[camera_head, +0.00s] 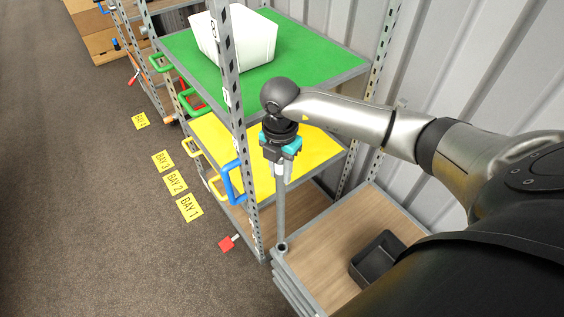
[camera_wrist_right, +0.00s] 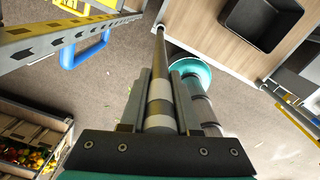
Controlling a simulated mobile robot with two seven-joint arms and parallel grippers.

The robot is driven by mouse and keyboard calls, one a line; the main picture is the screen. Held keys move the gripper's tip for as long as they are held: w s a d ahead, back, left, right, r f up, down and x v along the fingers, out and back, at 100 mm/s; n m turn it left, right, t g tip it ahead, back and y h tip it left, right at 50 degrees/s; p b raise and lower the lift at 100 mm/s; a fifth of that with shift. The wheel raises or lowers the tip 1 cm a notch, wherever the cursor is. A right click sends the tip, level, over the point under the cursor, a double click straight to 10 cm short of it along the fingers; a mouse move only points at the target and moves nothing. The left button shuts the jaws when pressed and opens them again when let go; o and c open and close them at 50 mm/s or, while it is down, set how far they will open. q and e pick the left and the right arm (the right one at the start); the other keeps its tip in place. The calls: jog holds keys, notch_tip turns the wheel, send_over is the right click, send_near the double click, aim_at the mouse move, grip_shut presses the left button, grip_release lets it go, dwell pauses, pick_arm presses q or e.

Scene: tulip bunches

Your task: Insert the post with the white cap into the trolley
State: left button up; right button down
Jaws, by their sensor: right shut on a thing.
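My right gripper (camera_head: 281,166) is shut on an upright grey post (camera_head: 281,212) above the near-left corner of the trolley (camera_head: 325,243), which has a wood deck and grey frame. The post's lower end meets the ringed corner socket (camera_head: 282,247) in the head view; I cannot tell how deep it sits. In the right wrist view the post (camera_wrist_right: 160,60) runs between the fingers (camera_wrist_right: 162,95) towards the trolley's corner (camera_wrist_right: 203,22). It has pale bands near the fingers. The white cap is not clear in either view. My left gripper is not in view.
A shelf rack with a green shelf (camera_head: 188,57) and a yellow shelf (camera_head: 318,163) stands close behind the post. A white bin (camera_head: 250,38) is on the green shelf. A black tray (camera_head: 377,262) lies on the trolley deck.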

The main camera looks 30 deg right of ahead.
aim_at(282, 185)
jog(key=shift+d+m, duration=0.2)
jog(key=shift+m, duration=0.4)
jog(key=shift+f+b, duration=1.75)
jog(key=shift+f, duration=0.75)
jog(key=shift+f+b, duration=1.9)
jog(key=shift+f, duration=0.85)
jog(key=c, duration=0.6)
grip_release()
jog(key=shift+o, duration=0.2)
jog(key=shift+r+p, duration=2.3)
jog(key=shift+r, duration=0.25)
